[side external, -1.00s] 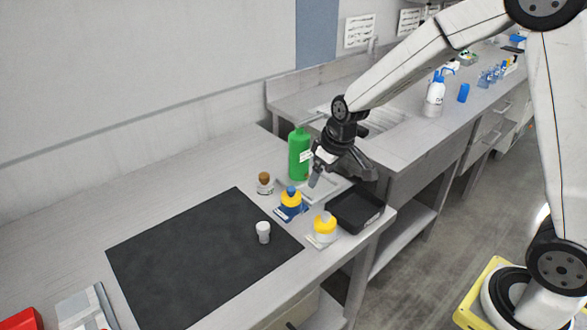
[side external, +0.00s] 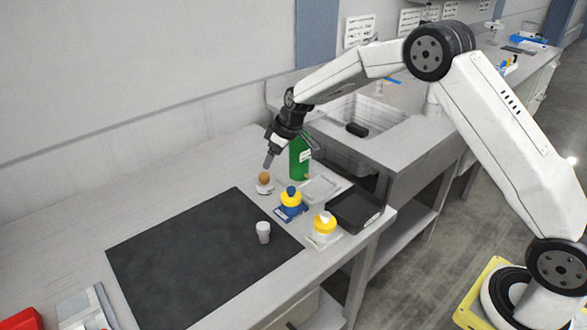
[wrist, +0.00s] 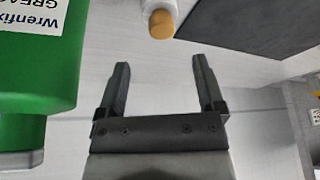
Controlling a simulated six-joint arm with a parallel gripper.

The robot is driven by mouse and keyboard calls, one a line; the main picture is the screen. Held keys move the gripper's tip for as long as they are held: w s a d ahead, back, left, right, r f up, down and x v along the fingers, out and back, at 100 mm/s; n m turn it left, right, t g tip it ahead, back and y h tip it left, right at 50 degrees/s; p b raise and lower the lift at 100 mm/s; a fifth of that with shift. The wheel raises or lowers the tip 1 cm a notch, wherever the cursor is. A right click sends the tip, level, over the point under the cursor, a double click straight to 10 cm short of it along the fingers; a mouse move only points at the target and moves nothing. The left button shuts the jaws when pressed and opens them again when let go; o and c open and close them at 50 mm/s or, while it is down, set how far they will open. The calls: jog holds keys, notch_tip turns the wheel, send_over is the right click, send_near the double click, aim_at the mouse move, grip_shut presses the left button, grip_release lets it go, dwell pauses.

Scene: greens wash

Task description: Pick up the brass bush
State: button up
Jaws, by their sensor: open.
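I cannot make out a brass bush for certain in either view. A small white jar with a tan, cork-like top (side external: 264,180) stands on the bench by the mat's far corner. Its round tan top (wrist: 162,23) shows at the top of the wrist view, just beyond my fingertips. My gripper (side external: 268,161) is above and close to this jar, pointing down. In the wrist view my gripper (wrist: 160,63) has its two fingers apart, with only bare bench between them.
A green bottle (side external: 299,158) stands close beside my gripper, large at left in the wrist view (wrist: 35,70). The dark mat (side external: 180,260) is mostly clear.

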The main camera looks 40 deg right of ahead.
aim_at(265, 175)
jog(key=shift+f, duration=0.1)
jog(key=shift+x, duration=1.2)
jog(key=shift+x, duration=2.6)
jog(key=shift+s+a, duration=0.1)
grip_shut()
